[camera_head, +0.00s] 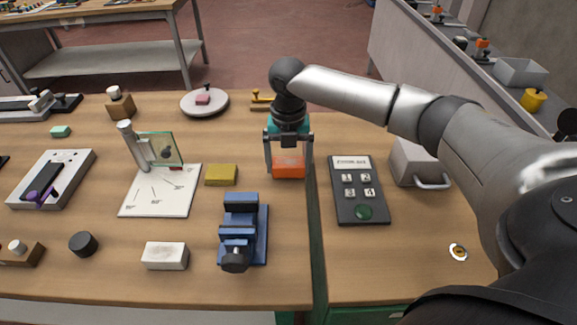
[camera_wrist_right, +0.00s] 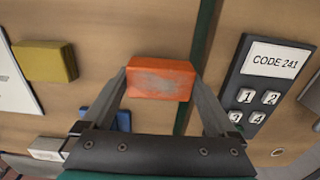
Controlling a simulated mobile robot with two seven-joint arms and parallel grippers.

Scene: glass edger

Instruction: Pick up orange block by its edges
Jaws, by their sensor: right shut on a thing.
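The orange block (camera_head: 288,167) is between the two fingers of my right gripper (camera_head: 289,164), near the seam between two wooden tabletops. In the right wrist view the orange block (camera_wrist_right: 160,79) has a scuffed grey patch on its face, and the fingers of my right gripper (camera_wrist_right: 160,88) are against its left and right ends. The gripper is shut on it. Whether the block touches the table or hangs just above it, I cannot tell. My left gripper is not in view.
A yellow block (camera_head: 221,175) and a blue vise (camera_head: 242,232) lie left of the orange block. A keypad (camera_head: 358,190) marked with a code is to the right, beside a grey box with a handle (camera_head: 417,163). A white block (camera_head: 165,256) lies at the front.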

